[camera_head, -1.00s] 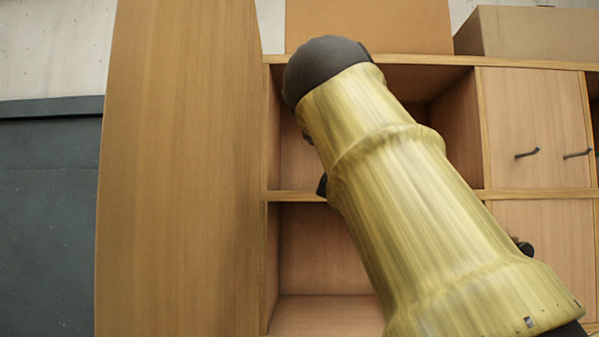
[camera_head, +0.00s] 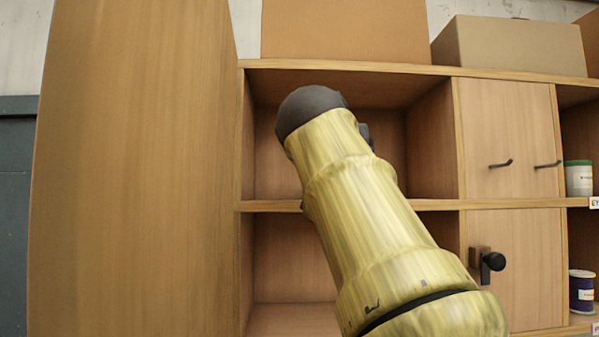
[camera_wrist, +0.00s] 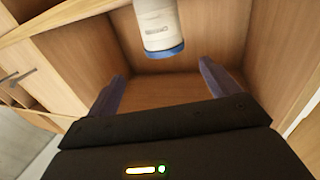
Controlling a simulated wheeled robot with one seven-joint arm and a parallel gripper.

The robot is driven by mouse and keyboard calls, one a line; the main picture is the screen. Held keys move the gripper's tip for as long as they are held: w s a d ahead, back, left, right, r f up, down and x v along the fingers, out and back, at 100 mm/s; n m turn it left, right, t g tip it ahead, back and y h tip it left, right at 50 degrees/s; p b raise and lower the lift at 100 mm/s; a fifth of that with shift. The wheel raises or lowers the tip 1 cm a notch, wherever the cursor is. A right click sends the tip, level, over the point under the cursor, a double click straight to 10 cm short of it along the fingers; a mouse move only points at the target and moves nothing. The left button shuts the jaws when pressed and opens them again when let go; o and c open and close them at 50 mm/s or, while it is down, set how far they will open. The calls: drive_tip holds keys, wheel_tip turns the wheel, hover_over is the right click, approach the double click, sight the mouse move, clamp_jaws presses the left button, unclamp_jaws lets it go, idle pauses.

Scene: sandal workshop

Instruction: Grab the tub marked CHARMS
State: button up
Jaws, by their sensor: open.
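In the wrist view a white tub (camera_wrist: 158,22) with a blue rim (camera_wrist: 165,52) shows at the top, partly cut off by the picture's edge. It is inside a wooden compartment (camera_wrist: 190,20). Its small dark marking is too small to read, so I cannot tell whether it says CHARMS. My gripper (camera_wrist: 160,85) is open and empty, with its two dark fingers apart. The tub lies ahead of the fingers, apart from them. In the head view my arm hides the gripper and this tub.
A tall wooden panel (camera_head: 135,170) stands left of the open cubbies. Cabinet doors (camera_head: 508,135) with dark handles are to the right. A green-lidded white tub (camera_head: 579,180) and a purple container (camera_head: 582,293) sit on far-right shelves. Cardboard boxes (camera_head: 520,45) stand on top.

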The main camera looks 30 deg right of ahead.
drive_tip(key=p+x, duration=0.2)
drive_tip(key=x, duration=0.4)
drive_tip(key=shift+a, duration=0.15)
drive_tip(key=shift+w+p, duration=0.5)
drive_tip(key=shift+w, duration=0.1)
drive_tip(key=x, duration=0.1)
drive_tip(key=p+x, duration=0.1)
drive_tip(key=x, duration=0.1)
drive_tip(key=p+x, duration=0.1)
drive_tip(key=shift+w+d+f, duration=0.1)
drive_tip(key=shift+d+f, duration=0.15)
drive_tip(key=shift+f, duration=0.05)
drive_tip(key=shift+a, duration=0.2)
drive_tip(key=c, duration=1.2)
drive_tip(key=shift+r, duration=0.15)
